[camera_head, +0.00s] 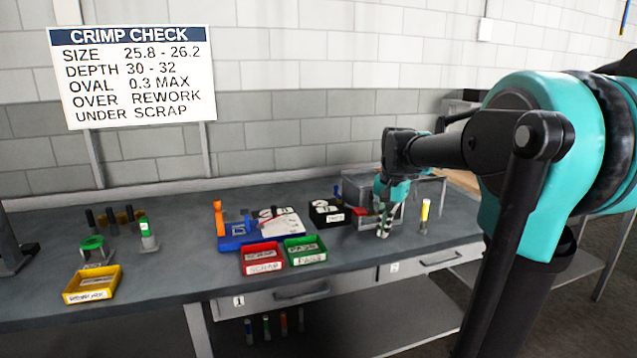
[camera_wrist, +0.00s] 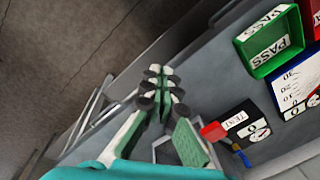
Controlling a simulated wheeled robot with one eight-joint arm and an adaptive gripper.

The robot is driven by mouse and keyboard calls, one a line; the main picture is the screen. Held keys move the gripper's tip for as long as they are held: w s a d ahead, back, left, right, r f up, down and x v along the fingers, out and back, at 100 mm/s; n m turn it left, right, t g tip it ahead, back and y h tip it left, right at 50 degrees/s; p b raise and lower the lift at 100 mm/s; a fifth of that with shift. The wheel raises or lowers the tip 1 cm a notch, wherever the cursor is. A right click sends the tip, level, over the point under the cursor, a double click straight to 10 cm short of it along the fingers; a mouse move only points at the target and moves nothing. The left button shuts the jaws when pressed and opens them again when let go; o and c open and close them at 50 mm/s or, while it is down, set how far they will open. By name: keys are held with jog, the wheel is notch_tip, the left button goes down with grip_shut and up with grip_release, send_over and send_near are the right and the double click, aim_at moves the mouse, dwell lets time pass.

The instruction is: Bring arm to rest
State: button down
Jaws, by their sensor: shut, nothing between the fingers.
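My gripper (camera_head: 384,232) hangs over the right part of the workbench in the head view, fingers pointing down. Its green and white fingers are closed together with nothing between them. In the wrist view the fingertips (camera_wrist: 162,72) meet near the bench's front edge, with the floor beyond. My teal and black arm reaches in from the right of the head view. Whether the fingertips touch the bench cannot be told.
The workbench (camera_head: 170,285) holds a red tray (camera_head: 262,258), a green tray (camera_head: 305,250), a yellow tray (camera_head: 91,284) and a black box (camera_head: 327,212) left of my gripper. A yellow-topped cylinder (camera_head: 425,214) stands close right of it. A metal-framed box (camera_head: 350,182) is behind.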

jog(key=s+d+f+n+t, duration=0.1)
jog(key=s+f+n+t, duration=0.2)
jog(key=s+f, duration=1.6)
jog(key=f+n, duration=0.1)
jog(key=n, duration=0.3)
jog(key=shift+f+h, duration=0.15)
jog(key=shift+h, duration=0.15)
